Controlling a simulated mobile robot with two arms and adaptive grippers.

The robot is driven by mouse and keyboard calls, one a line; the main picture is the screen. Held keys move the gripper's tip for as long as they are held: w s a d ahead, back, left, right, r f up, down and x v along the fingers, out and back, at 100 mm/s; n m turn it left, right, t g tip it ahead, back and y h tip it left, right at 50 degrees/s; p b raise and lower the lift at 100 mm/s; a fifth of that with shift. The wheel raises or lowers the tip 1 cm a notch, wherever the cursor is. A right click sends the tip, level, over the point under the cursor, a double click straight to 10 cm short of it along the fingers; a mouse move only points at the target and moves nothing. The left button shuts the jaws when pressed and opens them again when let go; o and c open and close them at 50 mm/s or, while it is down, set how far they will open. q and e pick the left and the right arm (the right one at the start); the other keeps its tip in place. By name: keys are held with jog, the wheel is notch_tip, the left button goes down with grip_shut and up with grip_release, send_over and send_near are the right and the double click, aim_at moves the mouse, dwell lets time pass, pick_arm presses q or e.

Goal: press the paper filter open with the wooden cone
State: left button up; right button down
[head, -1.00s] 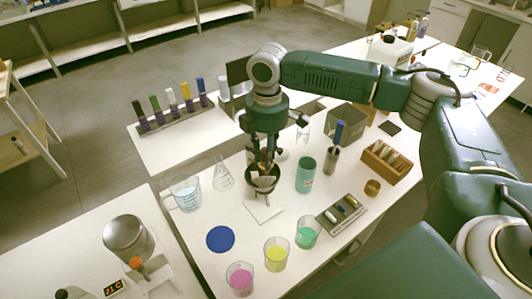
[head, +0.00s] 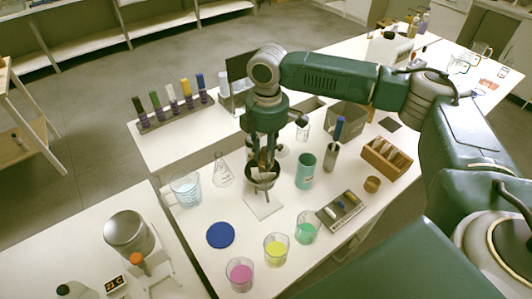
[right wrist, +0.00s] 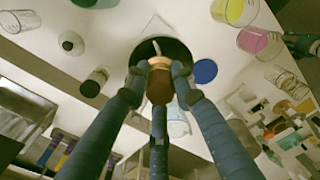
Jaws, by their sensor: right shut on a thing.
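My right gripper (head: 262,158) is above the dark funnel (head: 262,174) near the middle of the table. It is shut on the brown wooden cone (right wrist: 160,80), whose rounded top shows between the fingers in the right wrist view. The cone's lower part is hidden. The dark rim of the funnel (right wrist: 178,47) shows just behind the fingers there.
A white base (head: 263,207) lies below the funnel. An Erlenmeyer flask (head: 222,172) and beaker (head: 186,190) stand left, a green cylinder (head: 305,172) right. A blue disc (head: 221,235) and beakers of pink (head: 240,275), yellow (head: 276,250) and green (head: 306,229) are in front.

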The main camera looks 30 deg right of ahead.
jog(key=shift+f, duration=0.4)
dwell(0.5)
notch_tip(320, 180, up, 5)
jog(key=p, duration=0.6)
jog(key=shift+r, duration=0.1)
notch_tip(320, 180, up, 2)
jog(key=shift+p, duration=1.15)
jog(key=shift+r, duration=0.95)
jog(key=shift+f+b, duration=0.1)
jog(key=shift+b, duration=0.2)
